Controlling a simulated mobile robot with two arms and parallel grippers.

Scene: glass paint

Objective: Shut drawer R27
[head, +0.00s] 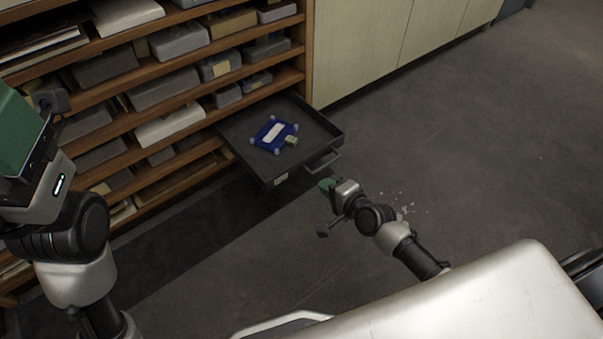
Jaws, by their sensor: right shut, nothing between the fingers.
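A dark drawer (236,135) is pulled out from the low right part of the wooden shelf unit. Its front has a handle (325,161) at the right and a small pale label (280,179) that is too small to read. A blue frame-like item (265,141) with a white middle and a small pale block (291,140) lie inside. My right gripper (325,185) is shut and empty, just in front of the drawer front, below the handle in the picture; I cannot tell whether they touch. My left gripper (15,130) is at the left edge, partly cut off, its fingers unclear.
The shelf unit (150,70) holds several grey and tan boxes. Pale cabinets (400,35) stand to its right. Small pale fragments (398,196) lie on the dark floor near my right arm. The floor (480,130) on the right is clear.

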